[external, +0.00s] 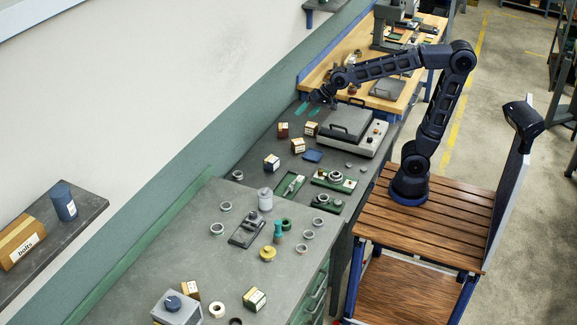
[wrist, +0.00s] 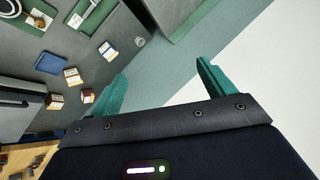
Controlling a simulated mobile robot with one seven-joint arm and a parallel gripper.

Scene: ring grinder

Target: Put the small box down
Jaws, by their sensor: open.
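My gripper (external: 307,110) is open, with its teal fingers spread and nothing between them. In the wrist view the gap between the fingertips (wrist: 162,80) shows only wall. It hangs near the wall at the back of the dark bench. Several small labelled boxes stand on the bench: a dark red one (external: 283,129), a brown one (external: 298,145) and a dark one (external: 271,162). In the wrist view, boxes (wrist: 73,76) (wrist: 107,50) lie left of the fingers, and one (wrist: 88,96) is close to the left finger. I cannot tell which is the task's small box.
A grey lidded machine (external: 348,122) stands right of the boxes, beside a blue tray (external: 312,155). Green trays (external: 333,181) with parts lie nearer.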

